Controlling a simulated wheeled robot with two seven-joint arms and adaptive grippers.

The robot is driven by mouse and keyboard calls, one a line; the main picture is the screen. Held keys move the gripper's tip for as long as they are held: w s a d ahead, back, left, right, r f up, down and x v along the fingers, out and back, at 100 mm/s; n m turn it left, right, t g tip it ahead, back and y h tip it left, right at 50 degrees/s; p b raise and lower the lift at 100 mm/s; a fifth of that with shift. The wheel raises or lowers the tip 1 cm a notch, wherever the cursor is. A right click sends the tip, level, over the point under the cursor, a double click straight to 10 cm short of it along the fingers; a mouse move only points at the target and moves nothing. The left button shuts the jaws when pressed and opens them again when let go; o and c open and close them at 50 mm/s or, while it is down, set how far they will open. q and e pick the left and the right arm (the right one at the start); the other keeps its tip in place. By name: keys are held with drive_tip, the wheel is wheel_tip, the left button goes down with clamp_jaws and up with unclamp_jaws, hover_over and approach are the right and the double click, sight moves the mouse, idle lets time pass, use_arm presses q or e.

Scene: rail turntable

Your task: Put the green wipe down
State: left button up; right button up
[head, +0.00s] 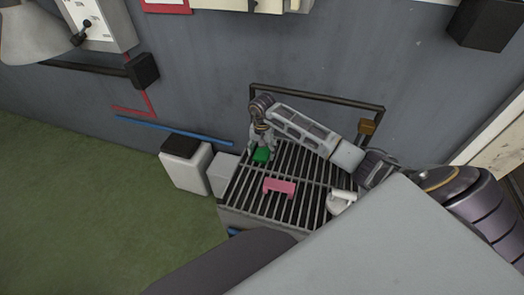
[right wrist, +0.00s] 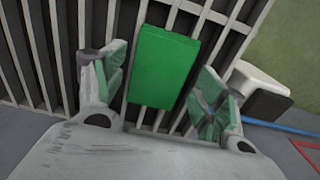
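The green wipe (head: 261,155) is a small green block at the far left of the slatted rack (head: 292,208). In the right wrist view the green wipe (right wrist: 163,66) lies flat against the slats, between and beyond the fingertips. My right gripper (head: 262,141) is above it, pointing down. Its two fingers are spread, with a gap on each side of the wipe, so it is open and holds nothing. My left gripper is not in view.
A pink block (head: 279,187) lies mid-rack, and a white object (head: 341,201) is at its right. A raised dark rail (head: 318,95) runs along the back. A white bin with a black top (head: 186,163) stands left of the rack. The green floor at left is clear.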

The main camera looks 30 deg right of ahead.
sight(262, 152)
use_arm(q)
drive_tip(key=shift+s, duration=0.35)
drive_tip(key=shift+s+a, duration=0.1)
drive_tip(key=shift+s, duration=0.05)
use_arm(e)
drive_tip(key=shift+r, duration=0.1)
drive_tip(key=shift+r, duration=0.2)
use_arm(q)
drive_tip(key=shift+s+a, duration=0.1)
use_arm(e)
wheel_tip(262, 152, up, 12)
drive_tip(key=shift+f, duration=0.15)
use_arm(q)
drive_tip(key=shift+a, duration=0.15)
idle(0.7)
